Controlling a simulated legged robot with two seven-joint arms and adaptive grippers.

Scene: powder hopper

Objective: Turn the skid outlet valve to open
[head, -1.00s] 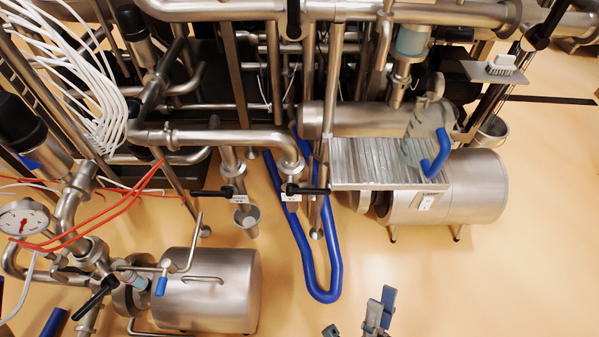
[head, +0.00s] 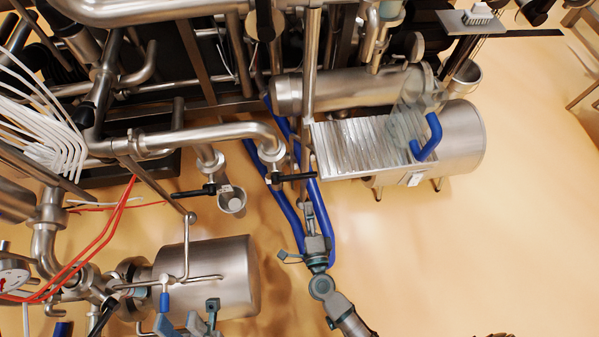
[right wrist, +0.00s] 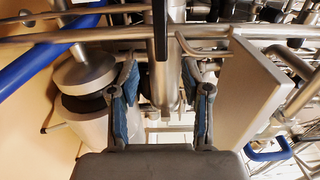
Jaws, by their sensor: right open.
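A valve with a black bar handle (head: 296,177) sits at the lower end of the bent steel pipe in the head view. Its handle points right, roughly level. A second black-handled valve (head: 193,192) is to its left; I cannot tell from a label which is the skid outlet valve. My right gripper (head: 311,208) is just below the first handle, open and empty. In the right wrist view a black bar (right wrist: 160,30) stands upright ahead of the open fingers (right wrist: 164,95), not clearly between them. My left gripper (head: 190,323) is at the bottom edge, partly cut off; its opening is unclear.
A blue hose (head: 284,205) hangs behind and beside my right gripper. A metal cup (head: 232,201) is under the left valve. A steel tank (head: 215,275) stands below left, and a ribbed metal tray (head: 355,148) is at right. The floor at lower right is clear.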

